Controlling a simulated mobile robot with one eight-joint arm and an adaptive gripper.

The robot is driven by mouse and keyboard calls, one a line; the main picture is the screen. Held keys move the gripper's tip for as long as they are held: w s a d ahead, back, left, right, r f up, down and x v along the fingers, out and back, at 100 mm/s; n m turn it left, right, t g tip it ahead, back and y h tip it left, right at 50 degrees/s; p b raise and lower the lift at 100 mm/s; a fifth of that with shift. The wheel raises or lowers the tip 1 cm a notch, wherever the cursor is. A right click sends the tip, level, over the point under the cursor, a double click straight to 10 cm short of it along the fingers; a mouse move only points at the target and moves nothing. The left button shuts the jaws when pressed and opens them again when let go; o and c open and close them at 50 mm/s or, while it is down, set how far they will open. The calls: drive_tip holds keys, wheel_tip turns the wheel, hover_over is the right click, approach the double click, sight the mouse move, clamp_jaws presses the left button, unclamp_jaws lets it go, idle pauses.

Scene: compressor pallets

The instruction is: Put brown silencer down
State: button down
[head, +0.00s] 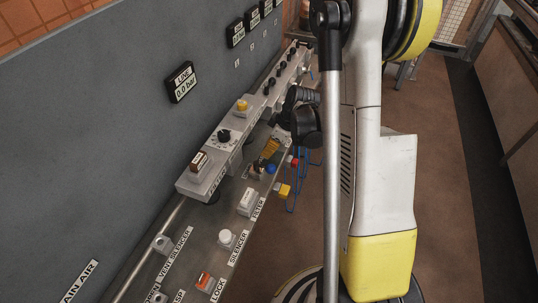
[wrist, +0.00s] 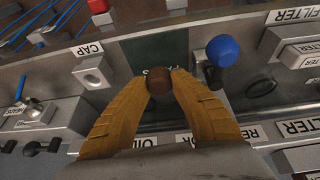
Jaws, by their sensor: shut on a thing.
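My gripper (wrist: 158,84) has two tan ribbed fingers, shut on the brown silencer (wrist: 158,81), a small dark brown round piece held at the fingertips. In the wrist view it is over a dark green patch (wrist: 150,50) with partly hidden lettering. I cannot tell whether the silencer touches that surface. In the head view my gripper (head: 265,157) is small and low over the steel ledge, left of a blue knob; the held piece is hard to make out there.
In the wrist view a blue knob (wrist: 222,50) stands close to the right finger. A CAP label (wrist: 88,48) and red cap (wrist: 97,6) lie left. In the head view a white piece (head: 226,238) sits by the SILENCER label, and a valve rail (head: 225,145) runs along the wall.

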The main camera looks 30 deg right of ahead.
drive_tip(key=shift+f, duration=1.15)
drive_tip(key=shift+f+b, duration=0.1)
drive_tip(key=shift+b, duration=0.25)
drive_tip(key=shift+f, duration=0.15)
drive_tip(key=c, duration=1.2)
unclamp_jaws()
drive_tip(key=shift+r, duration=0.2)
